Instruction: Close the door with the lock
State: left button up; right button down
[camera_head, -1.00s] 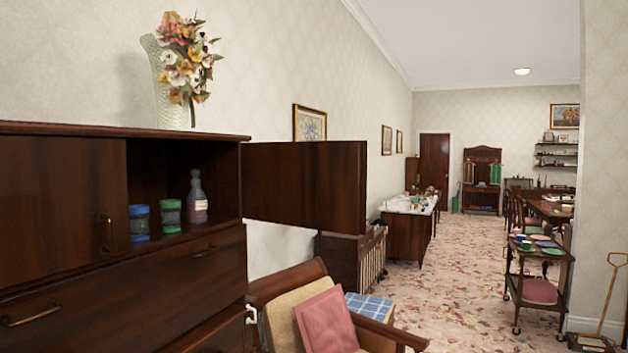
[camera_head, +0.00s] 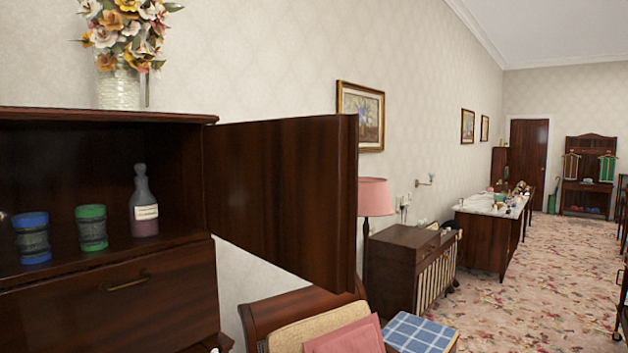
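The cabinet door (camera_head: 282,196) is a dark wooden panel. It stands wide open, swung out to the right from the right side of the dark wooden cabinet (camera_head: 110,302). Inside the open compartment (camera_head: 170,160) stand a blue-lidded jar (camera_head: 33,238), a green-lidded jar (camera_head: 91,228) and a grey bottle (camera_head: 144,203) with a white label. I cannot make out a lock on the door face that shows. A brass handle (camera_head: 127,284) sits on the drawer front below. Neither of my grippers is in view.
An armchair (camera_head: 300,315) with a pink cushion (camera_head: 345,337) stands below the open door. A vase of flowers (camera_head: 122,85) stands on the cabinet top. A pink lamp (camera_head: 374,198) and a small wooden cabinet (camera_head: 400,270) are beyond. Carpet (camera_head: 545,270) is clear at right.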

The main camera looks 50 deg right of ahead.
aim_at(283, 191)
jog(key=l, duration=2.35)
jog(key=i+l, duration=0.1)
jog(key=i, duration=0.2)
